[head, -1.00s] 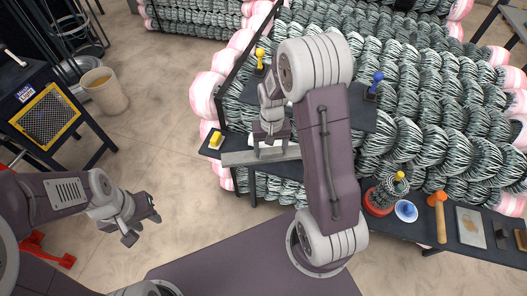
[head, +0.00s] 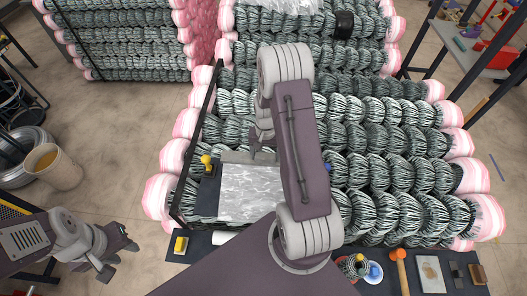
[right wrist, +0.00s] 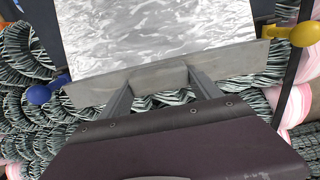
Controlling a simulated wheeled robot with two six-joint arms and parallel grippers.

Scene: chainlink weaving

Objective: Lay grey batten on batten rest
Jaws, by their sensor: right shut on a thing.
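My right gripper (right wrist: 163,85) is shut on the grey batten (right wrist: 90,93), a long flat bar held across its fingers. In the head view the batten (head: 235,157) lies along the far edge of a silvery mottled sheet, and my right arm covers its right part. In the right wrist view its ends reach near the blue knob (right wrist: 42,93) and the yellow knob (right wrist: 303,33). I cannot single out the batten rest, nor tell whether the batten touches anything beneath. My left gripper (head: 120,259) is open and empty at the left, over the floor.
The silvery sheet (head: 250,193) lies over a dark board (head: 207,195). Rolls of wire mesh (head: 400,170) fill the space behind and right. A yellow block (head: 181,245) sits at the front left. A hammer (head: 401,270) and small tools lie front right. A bucket (head: 55,167) stands left.

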